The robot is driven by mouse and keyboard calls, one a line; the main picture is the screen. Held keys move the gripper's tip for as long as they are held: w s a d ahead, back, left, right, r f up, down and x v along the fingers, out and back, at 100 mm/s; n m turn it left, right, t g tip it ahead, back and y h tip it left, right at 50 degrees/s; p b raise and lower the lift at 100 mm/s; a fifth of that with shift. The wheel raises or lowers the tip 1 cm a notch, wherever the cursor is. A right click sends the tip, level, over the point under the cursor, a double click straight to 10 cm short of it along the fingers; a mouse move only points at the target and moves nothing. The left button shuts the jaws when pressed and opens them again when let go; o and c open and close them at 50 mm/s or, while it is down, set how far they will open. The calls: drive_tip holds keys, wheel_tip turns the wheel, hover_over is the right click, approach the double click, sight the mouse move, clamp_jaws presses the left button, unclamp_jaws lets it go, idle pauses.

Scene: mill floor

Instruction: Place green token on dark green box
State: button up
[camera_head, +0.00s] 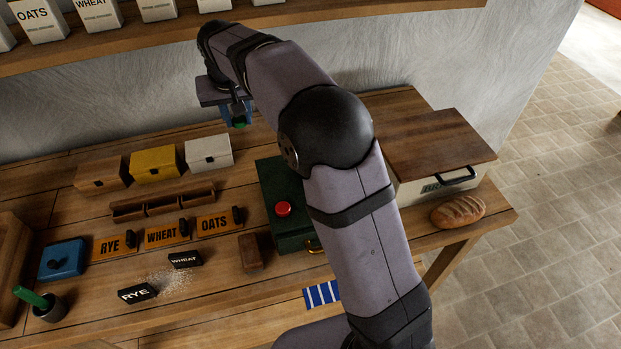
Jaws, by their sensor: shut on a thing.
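My gripper (238,110) is shut on a small green token (240,124), at the back of the bench to the right of the white box. Only a small part of the token shows below the jaws. Something blue shows around the fingertips; I cannot tell whether it is part of the gripper or a thing behind it. The dark green box (291,243) stands on the bench, nearer the front and to the right of the gripper. It has a round red knob on top and a brass handle in front. My arm hides its right side.
Brown (101,175), yellow (156,164) and white (209,153) boxes stand in a row at the back. A wooden rack (163,203) and several labelled plates lie before them. A bread box (440,184) and loaf (458,211) are at right. A shelf (130,38) runs above.

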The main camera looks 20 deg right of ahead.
drive_tip(key=s+d+f+m+g+h, duration=0.1)
drive_tip(key=s+d+f+m+h, duration=0.2)
drive_tip(key=s+d+m, duration=0.6)
drive_tip(key=m+g+h+p, duration=0.1)
drive_tip(key=m+g+p, duration=0.25)
drive_tip(key=m, duration=0.65)
hover_over(301, 207)
drive_tip(key=shift+g, duration=0.35)
drive_tip(key=shift+f, duration=4.75)
drive_tip(key=shift+w+f, duration=0.1)
drive_tip(key=shift+f, duration=0.6)
drive_tip(key=shift+f+b, duration=0.2)
drive_tip(key=shift+b, duration=0.1)
drive_tip(key=o, duration=1)
drive_tip(key=shift+r, duration=0.1)
